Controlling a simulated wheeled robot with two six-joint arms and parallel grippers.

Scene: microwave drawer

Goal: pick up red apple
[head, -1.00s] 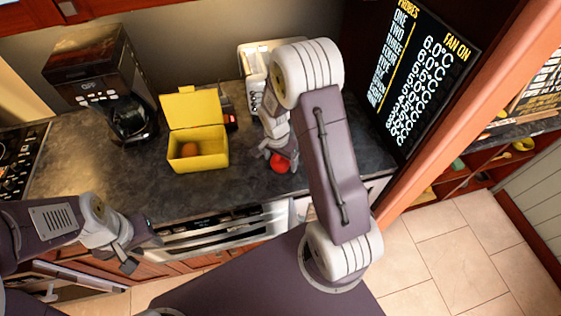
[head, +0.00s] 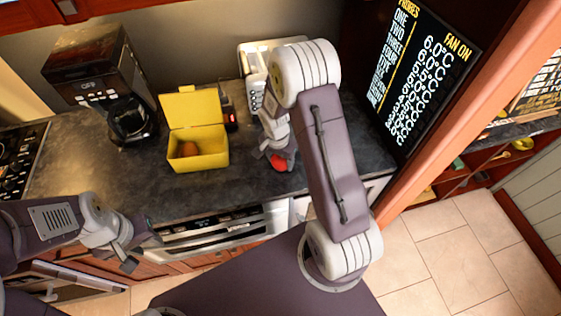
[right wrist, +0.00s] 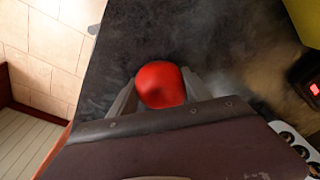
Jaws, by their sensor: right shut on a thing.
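The red apple (head: 283,162) is at the right part of the dark counter, near its front edge. My right gripper (head: 277,158) is around it and shut on it. In the right wrist view the apple (right wrist: 161,84) sits between the two fingers, one on each side. I cannot tell whether the apple still touches the counter. My left gripper (head: 142,247) is at the lower left, in front of the counter and away from the apple. Its fingers look spread and empty.
An open yellow box (head: 214,150) with an orange-brown item (head: 188,149) inside stands left of my right gripper. A coffee maker (head: 105,85) stands at the back left. The counter (head: 110,180) is clear in front.

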